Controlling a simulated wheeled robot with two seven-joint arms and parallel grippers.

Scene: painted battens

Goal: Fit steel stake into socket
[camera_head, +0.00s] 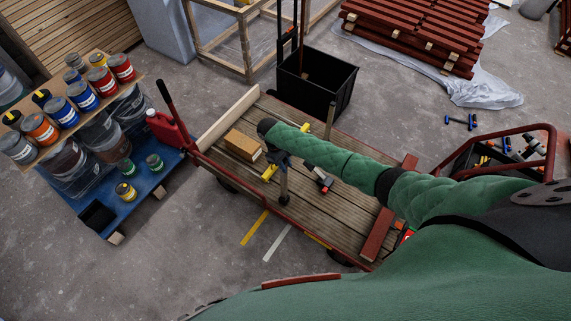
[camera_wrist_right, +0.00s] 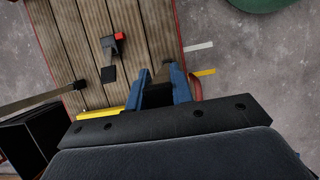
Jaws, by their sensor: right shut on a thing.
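My right gripper (camera_head: 281,159) reaches over the wooden deck of a cart (camera_head: 310,155). It is shut on a dark steel stake (camera_head: 284,184), which points down from it toward the deck. In the right wrist view, the stake (camera_wrist_right: 160,92) sits between the blue fingers. I cannot tell whether its lower end touches anything. A similar post (camera_head: 331,120) stands upright at the cart's far side; it also shows in the right wrist view (camera_wrist_right: 38,100). I cannot make out an empty socket. My left gripper is not in view.
On the deck lie a cardboard box (camera_head: 242,145), a yellow tool (camera_head: 269,172), a black and red tool (camera_head: 324,183) and a red batten (camera_head: 377,234). A black bin (camera_head: 317,85) stands behind. Paint cans (camera_head: 83,96) stand at left. Floor in front is mostly clear.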

